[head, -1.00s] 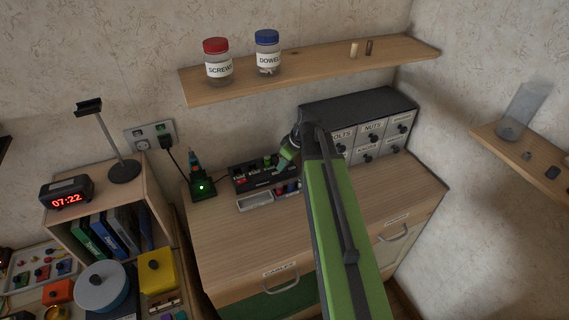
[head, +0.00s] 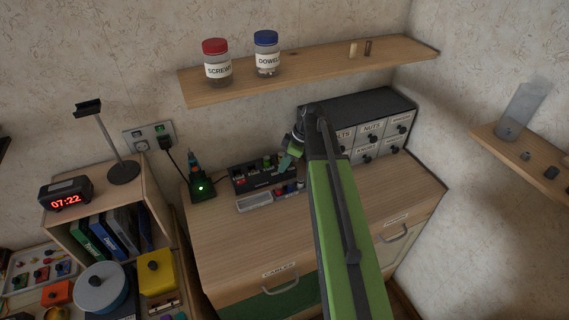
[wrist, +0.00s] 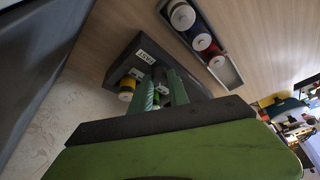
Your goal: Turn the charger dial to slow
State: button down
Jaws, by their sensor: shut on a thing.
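The dark battery charger (head: 241,185) stands on the wooden worktop, with several batteries along its top. In the wrist view its end (wrist: 122,66) carries a small white label that seems to read FAST. My gripper (head: 284,165) is at the charger's right end, pointing down at it. In the wrist view my gripper (wrist: 164,82) has its two green fingers close together around a small dark part beside the label, which seems to be the dial. The fingers hide most of it, so its pointer cannot be read.
A grey tray (head: 254,202) with several batteries lies in front of the charger. A small green-lit stand (head: 202,189) is at its left, and a labelled drawer cabinet (head: 350,106) is close behind on the right. A shelf with jars hangs above. The worktop's front is clear.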

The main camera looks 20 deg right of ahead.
jog(key=shift+s, duration=0.1)
jog(key=c, duration=1.3)
grip_release()
jog(key=shift+o, duration=0.2)
jog(key=shift+r, duration=0.1)
jog(key=p+v, duration=0.7)
jog(key=shift+r, duration=0.2)
jog(key=shift+d, duration=0.1)
